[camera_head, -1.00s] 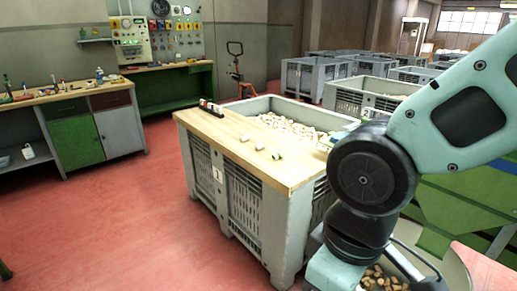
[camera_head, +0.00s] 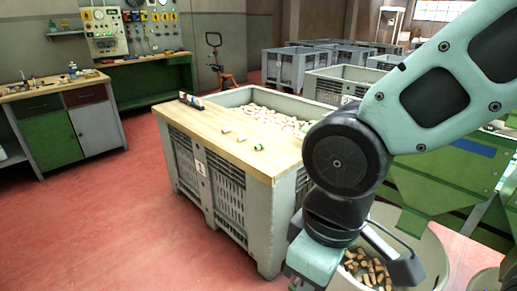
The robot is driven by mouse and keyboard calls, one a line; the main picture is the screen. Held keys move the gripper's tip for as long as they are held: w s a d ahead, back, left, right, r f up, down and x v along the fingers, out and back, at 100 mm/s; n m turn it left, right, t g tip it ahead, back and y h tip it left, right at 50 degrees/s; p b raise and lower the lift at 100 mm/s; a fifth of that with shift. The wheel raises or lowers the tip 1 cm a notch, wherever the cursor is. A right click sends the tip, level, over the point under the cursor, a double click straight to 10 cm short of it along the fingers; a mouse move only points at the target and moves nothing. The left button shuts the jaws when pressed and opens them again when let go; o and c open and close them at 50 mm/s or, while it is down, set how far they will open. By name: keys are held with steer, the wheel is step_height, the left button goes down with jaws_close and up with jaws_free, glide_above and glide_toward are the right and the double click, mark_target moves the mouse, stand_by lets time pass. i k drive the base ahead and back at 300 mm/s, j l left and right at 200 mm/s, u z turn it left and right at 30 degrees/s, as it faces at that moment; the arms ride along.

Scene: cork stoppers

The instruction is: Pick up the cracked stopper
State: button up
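A few small stoppers lie on the wooden board (camera_head: 215,148) over the front of the grey crate. One pale stopper (camera_head: 226,132) is farthest left, another (camera_head: 241,140) is in the middle, and one with a green end (camera_head: 259,147) is nearest the front edge. They are too small to tell which is cracked. Many loose stoppers (camera_head: 262,101) fill the crate behind the board. My arm comes in from the upper right and bends down at the right of the board. My gripper's fingertips do not show, and I see no stopper held.
The grey crate (camera_head: 235,192) stands on the red floor, with a small dark rack (camera_head: 192,101) on its board. A round pale bin (camera_head: 425,245) with corks is at lower right, beside green machinery (camera_head: 430,185). Open floor lies left, before a workbench (camera_head: 55,92).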

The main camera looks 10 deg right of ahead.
mark_target(241, 137)
steer(key=i+j+z, duration=0.15)
steer(key=i+j, duration=0.2)
steer(key=i+j+z, duration=0.15)
steer(key=i+j, duration=0.25)
steer(key=i+j+z, duration=0.2)
steer(key=i+j, duration=0.2)
steer(key=i+j+z, duration=0.15)
steer(key=i+j, duration=0.2)
steer(key=j, duration=0.15)
steer(key=i+j+z, duration=0.15)
steer(key=i+j, duration=0.15)
steer(key=j, duration=0.25)
